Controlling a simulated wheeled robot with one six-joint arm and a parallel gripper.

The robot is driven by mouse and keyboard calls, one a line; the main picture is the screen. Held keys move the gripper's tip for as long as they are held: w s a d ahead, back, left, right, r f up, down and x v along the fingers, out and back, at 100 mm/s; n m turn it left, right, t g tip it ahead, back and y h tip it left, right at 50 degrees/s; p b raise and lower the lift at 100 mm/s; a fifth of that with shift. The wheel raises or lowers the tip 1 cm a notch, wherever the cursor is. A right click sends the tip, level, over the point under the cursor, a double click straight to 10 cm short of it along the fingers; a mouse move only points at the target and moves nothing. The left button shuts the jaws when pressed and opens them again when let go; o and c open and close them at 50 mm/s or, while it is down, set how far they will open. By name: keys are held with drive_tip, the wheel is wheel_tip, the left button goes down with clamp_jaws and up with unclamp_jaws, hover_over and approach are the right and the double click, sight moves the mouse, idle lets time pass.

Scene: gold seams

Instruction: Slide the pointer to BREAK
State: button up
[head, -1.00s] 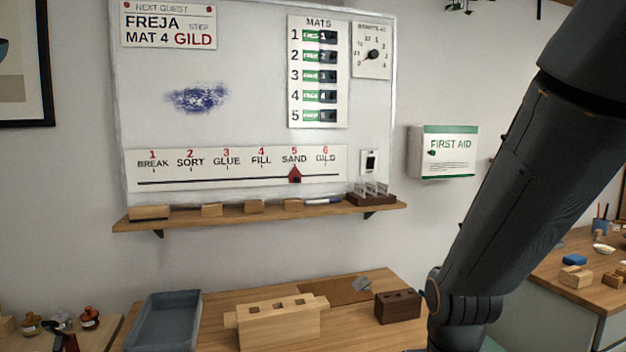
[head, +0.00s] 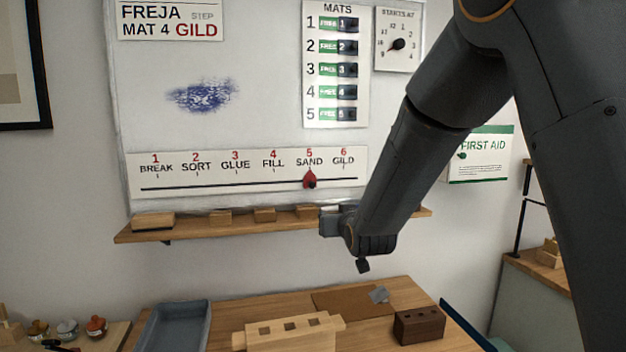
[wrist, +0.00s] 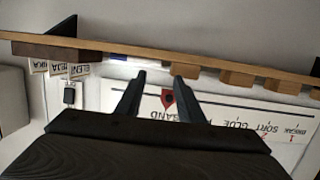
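The red pointer (head: 310,180) sits on the slider line of the white step strip (head: 250,183), under 5 SAND. The word BREAK (head: 156,169) is at the far left end of the strip. In the wrist view the strip appears upside down, and the pointer (wrist: 168,98) shows between my two dark fingers. My gripper (wrist: 160,77) is open and empty, with a gap on both sides of the pointer; I cannot tell how far in front of the board it is. In the head view my wrist is in front of the shelf, just below and right of the pointer.
A wooden shelf (head: 190,229) with several blocks runs under the strip; in the wrist view its edge (wrist: 230,66) lies close to the fingertips. The line left of the pointer is clear. A workbench (head: 280,305) with a tray and wooden blocks stands below.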

drive_tip(key=t+y, duration=0.1)
drive_tip(key=t, duration=0.1)
approach(312, 185)
drive_tip(key=w, duration=0.1)
drive_tip(key=shift+p+x, duration=1.75)
drive_tip(key=shift+x, duration=2.05)
clamp_jaws()
